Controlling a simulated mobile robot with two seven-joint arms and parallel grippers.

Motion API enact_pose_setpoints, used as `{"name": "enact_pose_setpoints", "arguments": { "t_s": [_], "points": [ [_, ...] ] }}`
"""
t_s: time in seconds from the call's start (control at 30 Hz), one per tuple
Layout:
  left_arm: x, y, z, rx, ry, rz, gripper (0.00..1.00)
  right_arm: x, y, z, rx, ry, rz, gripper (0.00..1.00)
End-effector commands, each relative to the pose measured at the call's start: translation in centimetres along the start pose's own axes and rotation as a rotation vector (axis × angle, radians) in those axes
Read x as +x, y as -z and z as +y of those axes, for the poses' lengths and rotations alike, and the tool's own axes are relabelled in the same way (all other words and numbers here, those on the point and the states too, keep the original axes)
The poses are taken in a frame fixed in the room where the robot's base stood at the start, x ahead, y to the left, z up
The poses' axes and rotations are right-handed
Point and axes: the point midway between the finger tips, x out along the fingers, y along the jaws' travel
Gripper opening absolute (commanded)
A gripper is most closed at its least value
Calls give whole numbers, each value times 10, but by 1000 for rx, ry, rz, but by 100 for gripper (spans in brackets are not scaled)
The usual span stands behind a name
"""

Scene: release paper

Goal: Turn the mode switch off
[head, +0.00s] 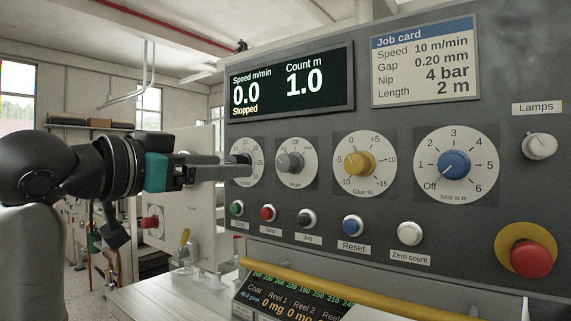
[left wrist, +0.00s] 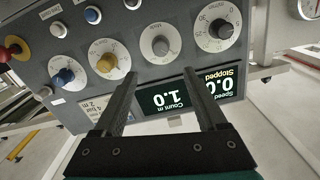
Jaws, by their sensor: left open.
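The mode switch (head: 290,163) is a round grey knob on a pale dial on the dark control panel, with "Off" printed at the dial's top. I cannot clearly tell which mark it points to. It also shows upside down in the left wrist view (left wrist: 160,46), just beyond the gap between my fingertips. My left gripper (head: 247,166) comes in from the left and overlaps the dark speed knob's dial (head: 241,181). In the left wrist view the left gripper (left wrist: 160,73) is open, with nothing between its fingers. My right gripper is not in view.
A yellow glue knob (head: 359,163) and a blue stop knob (head: 454,164) sit right of the mode switch. Several push buttons lie below, with a red emergency button (head: 530,257) at lower right. The display (head: 290,84) reads 0.0, Stopped. A yellow bar (head: 350,288) runs below.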

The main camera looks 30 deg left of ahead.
Motion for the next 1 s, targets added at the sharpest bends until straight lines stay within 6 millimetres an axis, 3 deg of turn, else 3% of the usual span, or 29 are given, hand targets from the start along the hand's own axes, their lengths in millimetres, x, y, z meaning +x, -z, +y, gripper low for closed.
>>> {"name": "enact_pose_setpoints", "arguments": {
  "t_s": [0.17, 0.7, 1.0],
  "points": [
    [6, 6, 0, 4, -2, 9, 74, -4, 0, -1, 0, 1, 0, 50],
    [112, 7, 0, 0, -3, 7, 74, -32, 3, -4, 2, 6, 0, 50],
    [146, 6, 0, 4, 0, 8, 74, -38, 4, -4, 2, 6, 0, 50]
  ]
}}
